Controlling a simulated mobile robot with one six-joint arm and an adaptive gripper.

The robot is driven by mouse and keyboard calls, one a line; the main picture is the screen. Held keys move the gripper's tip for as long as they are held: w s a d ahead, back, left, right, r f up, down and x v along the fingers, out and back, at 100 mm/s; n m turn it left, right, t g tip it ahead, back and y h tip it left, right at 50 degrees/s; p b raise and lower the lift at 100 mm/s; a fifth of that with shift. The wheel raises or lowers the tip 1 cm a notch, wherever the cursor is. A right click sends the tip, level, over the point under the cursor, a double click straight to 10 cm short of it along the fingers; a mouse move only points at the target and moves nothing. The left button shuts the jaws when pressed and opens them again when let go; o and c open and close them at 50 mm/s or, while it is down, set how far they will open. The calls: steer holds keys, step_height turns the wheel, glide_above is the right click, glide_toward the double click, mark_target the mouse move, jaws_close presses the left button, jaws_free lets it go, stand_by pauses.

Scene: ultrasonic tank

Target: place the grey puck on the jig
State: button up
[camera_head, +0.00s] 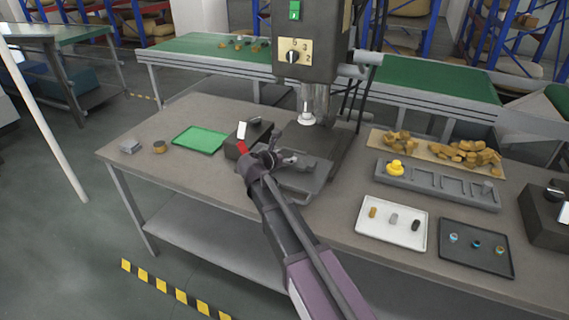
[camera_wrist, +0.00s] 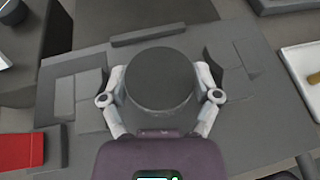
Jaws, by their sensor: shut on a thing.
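A dark grey round puck (camera_wrist: 160,78) is between the two fingers of my gripper (camera_wrist: 160,92) in the wrist view. The gripper is shut on its sides, and the puck's top faces the camera. Below is the grey plate of the jig (camera_wrist: 255,125), with a raised strip (camera_wrist: 148,34) behind the puck and low blocks at left and right. I cannot tell whether the puck touches the plate. In the head view my gripper (camera_head: 268,156) is over the left part of the jig plate (camera_head: 300,182), in front of the press; the puck is hard to make out there.
The press head (camera_head: 310,45) stands over the table behind the plate. A green tray (camera_head: 199,140) and a dark box (camera_head: 232,149) with a red part are left. A slotted grey tray (camera_head: 440,203), white tray (camera_head: 381,232) and black tray (camera_head: 475,262) are right.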

steer(key=shift+f, duration=0.45)
steer(key=shift+f+b, duration=0.2)
steer(key=shift+b, duration=0.2)
steer(key=o, duration=1.1)
steer(key=shift+r, duration=0.1)
steer(key=shift+c, duration=0.2)
steer(key=shift+r+p, duration=0.2)
steer(key=shift+p, duration=0.1)
steer(key=p+v, duration=0.4)
steer(key=v, duration=0.8)
